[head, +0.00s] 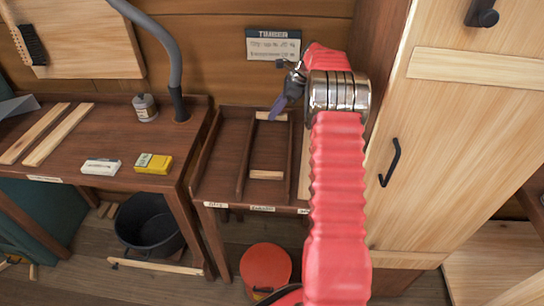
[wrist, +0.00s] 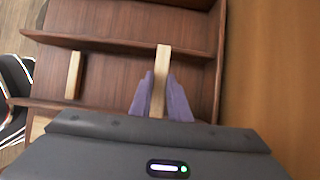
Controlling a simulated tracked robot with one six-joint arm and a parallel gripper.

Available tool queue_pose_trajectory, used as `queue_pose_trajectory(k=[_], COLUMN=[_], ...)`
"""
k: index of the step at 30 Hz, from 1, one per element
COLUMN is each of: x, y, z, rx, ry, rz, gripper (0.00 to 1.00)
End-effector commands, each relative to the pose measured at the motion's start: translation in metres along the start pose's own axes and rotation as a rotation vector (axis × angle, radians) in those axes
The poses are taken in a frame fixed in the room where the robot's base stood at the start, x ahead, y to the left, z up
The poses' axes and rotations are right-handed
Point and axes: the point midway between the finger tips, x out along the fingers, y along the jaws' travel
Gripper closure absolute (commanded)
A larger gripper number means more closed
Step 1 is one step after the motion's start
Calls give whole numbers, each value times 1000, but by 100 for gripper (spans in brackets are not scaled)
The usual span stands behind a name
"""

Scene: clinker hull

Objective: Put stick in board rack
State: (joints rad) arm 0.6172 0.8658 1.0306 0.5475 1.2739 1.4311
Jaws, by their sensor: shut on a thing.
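The board rack (head: 221,165) is a dark brown tray with long compartments and labels on its front edge. My gripper (head: 278,107) is at its back end, above the middle compartment. In the wrist view my purple fingers (wrist: 160,98) are shut on a pale wooden stick (wrist: 162,65), whose far end is close to a divider (wrist: 120,45). The held stick also shows in the head view (head: 271,116). I cannot tell whether it touches the rack floor. A second pale stick (head: 266,174) lies near the front of the same compartment, also in the wrist view (wrist: 74,74).
A workbench (head: 110,185) stands left, with two long boards (head: 58,134), a tin (head: 145,107), a white block (head: 101,166) and a yellow box (head: 153,163). A tall cabinet (head: 440,130) stands right.

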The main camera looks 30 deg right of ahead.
Motion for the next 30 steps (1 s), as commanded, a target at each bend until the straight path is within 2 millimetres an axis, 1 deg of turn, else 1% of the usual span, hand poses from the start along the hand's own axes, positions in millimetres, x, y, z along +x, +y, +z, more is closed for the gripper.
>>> queue_pose_trajectory(k=[5, 7, 15, 18, 27, 30], x=[1, 5, 37, 43, 44, 48], y=[0, 0, 1, 1, 0, 0], z=[0, -3, -21, -25, -26, -28], rx=[-1, -1, -1, -2, -3, -2], ry=[0, 1, 1, 1, 1, 1], rz=[1, 3, 3, 3, 2, 2], gripper=[100, 100, 100, 100, 100, 100])
